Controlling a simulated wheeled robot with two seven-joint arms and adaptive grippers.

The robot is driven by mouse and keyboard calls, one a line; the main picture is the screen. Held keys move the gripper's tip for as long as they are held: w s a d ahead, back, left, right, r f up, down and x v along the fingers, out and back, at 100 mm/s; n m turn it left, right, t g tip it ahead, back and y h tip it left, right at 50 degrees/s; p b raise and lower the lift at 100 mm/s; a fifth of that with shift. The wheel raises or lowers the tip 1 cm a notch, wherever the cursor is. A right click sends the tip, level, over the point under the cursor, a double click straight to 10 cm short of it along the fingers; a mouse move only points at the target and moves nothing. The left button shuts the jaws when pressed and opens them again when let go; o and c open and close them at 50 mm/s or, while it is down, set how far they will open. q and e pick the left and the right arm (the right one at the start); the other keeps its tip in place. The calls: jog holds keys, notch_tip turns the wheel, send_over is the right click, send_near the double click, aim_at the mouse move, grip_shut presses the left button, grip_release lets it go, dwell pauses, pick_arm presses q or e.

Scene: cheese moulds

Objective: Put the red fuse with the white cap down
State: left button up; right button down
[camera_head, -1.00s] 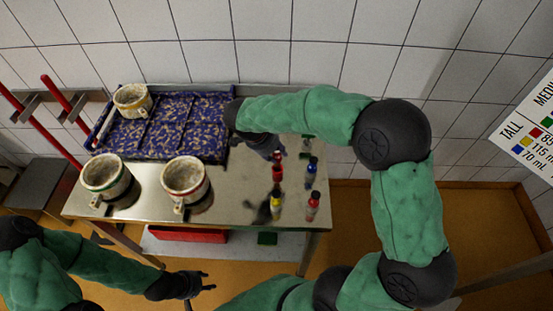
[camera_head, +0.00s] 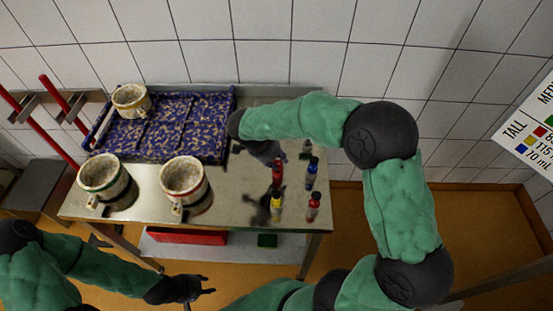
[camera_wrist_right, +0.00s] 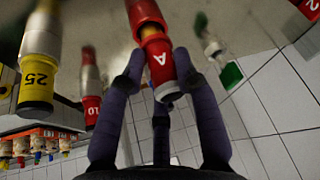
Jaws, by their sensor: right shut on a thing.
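A red fuse (camera_head: 278,170) stands upright at the right part of the steel table, at my right gripper (camera_head: 272,156). In the right wrist view the red fuse (camera_wrist_right: 159,60), marked "A", sits between the fingers of my right gripper (camera_wrist_right: 158,85), which is shut on it. My left gripper (camera_head: 209,284) is open and empty, low in front of the table.
Near the held fuse stand a yellow fuse (camera_head: 276,207), another red fuse (camera_head: 313,208), a blue fuse (camera_head: 311,173) and a green-marked one (camera_wrist_right: 231,75). Moulds (camera_head: 184,182) (camera_head: 103,180) stand to the left, near a blue patterned tray (camera_head: 185,113) holding another mould (camera_head: 131,100).

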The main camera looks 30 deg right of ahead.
jog(key=shift+f+b, duration=0.35)
jog(key=shift+b, duration=0.1)
jog(key=c, duration=0.9)
grip_release()
jog(key=shift+r+p, duration=0.4)
jog(key=shift+p, duration=0.1)
jog(key=p+v, duration=0.3)
jog(key=v, duration=0.9)
jog(key=shift+r, duration=0.2)
